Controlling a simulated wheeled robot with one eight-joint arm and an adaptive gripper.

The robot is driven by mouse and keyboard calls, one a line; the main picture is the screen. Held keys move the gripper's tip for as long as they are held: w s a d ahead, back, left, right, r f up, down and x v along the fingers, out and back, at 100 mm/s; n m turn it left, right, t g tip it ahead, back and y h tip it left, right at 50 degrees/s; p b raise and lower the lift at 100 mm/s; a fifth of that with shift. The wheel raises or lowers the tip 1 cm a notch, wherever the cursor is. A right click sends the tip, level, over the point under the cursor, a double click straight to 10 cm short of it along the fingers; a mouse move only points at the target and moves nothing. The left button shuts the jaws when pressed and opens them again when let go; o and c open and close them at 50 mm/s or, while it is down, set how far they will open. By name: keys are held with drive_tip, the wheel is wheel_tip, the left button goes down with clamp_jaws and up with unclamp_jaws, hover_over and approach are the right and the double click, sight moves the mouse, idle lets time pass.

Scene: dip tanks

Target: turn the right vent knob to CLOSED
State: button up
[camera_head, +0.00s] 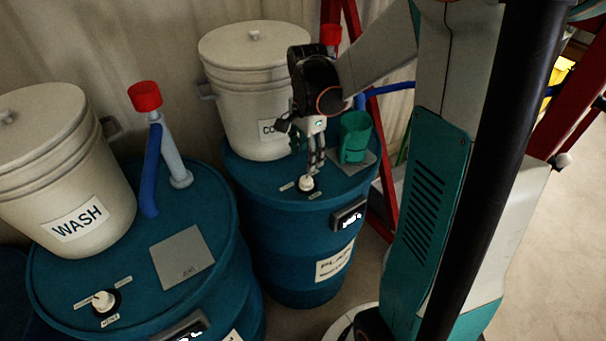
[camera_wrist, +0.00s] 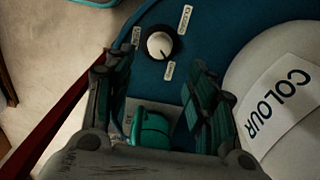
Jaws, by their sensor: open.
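The right vent knob (camera_head: 306,183) is a small white dial on a black base on top of the right blue drum (camera_head: 290,235). My gripper (camera_head: 313,170) points down just above the knob in the head view. In the wrist view my gripper (camera_wrist: 159,66) is open, fingers spread to either side below the knob, with nothing between the tips.
A green cup (camera_head: 355,137) stands on a grey plate (camera_head: 361,167) beside my gripper. A white COLOUR bucket (camera_head: 242,75) stands behind it. The left drum (camera_head: 215,255) bears a WASH bucket (camera_head: 62,165), a red-topped pipe (camera_head: 146,97) and another vent knob (camera_head: 103,300).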

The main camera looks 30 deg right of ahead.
sight(306, 179)
wheel_tip(306, 179, down, 10)
drive_tip(key=shift+r+b, duration=0.15)
drive_tip(key=shift+b, duration=0.65)
drive_tip(key=c, duration=1.1)
